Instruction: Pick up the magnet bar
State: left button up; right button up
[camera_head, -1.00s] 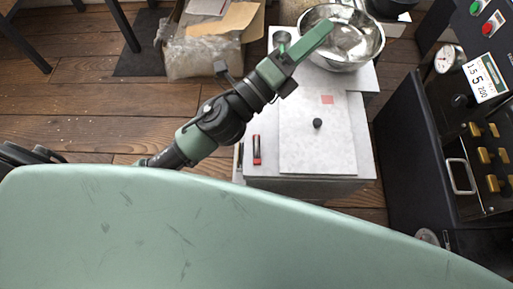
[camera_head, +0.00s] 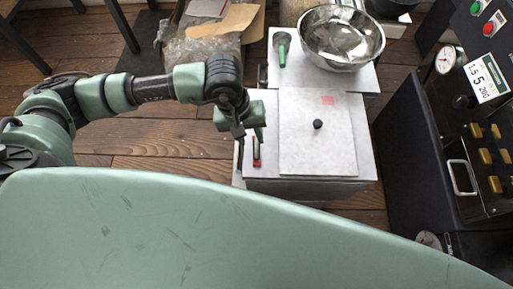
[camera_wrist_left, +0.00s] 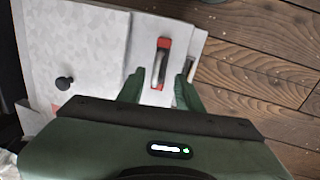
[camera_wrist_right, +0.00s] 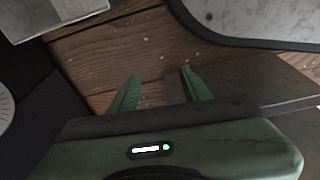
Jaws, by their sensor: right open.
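In the left wrist view the magnet bar (camera_wrist_left: 163,44) lies just ahead of the fingertips, roughly in line with the gap. My left gripper (camera_head: 249,134) is open and points down above it, hiding part of it in the head view. The gap between its fingers is empty. My right gripper (camera_wrist_right: 158,84) is open and empty over wooden floor in its wrist view, away from the bar.
A pale board (camera_head: 317,135) with a black knob (camera_head: 318,124) lies right of the bar. Behind are a green-handled tool (camera_head: 281,50) and a steel bowl (camera_head: 341,38). A dark machine (camera_head: 470,150) stands at right. A cardboard box (camera_head: 212,35) is at back left.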

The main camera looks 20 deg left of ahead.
aim_at(256, 145)
pick_arm(q)
jog(key=f, duration=0.2)
jog(key=d+f, duration=0.1)
jog(key=f, duration=0.2)
jog(key=shift+w+d+f, duration=0.2)
jog(key=shift+d+f, duration=0.1)
grip_shut()
jog(key=shift+r, duration=0.1)
dwell(1.0)
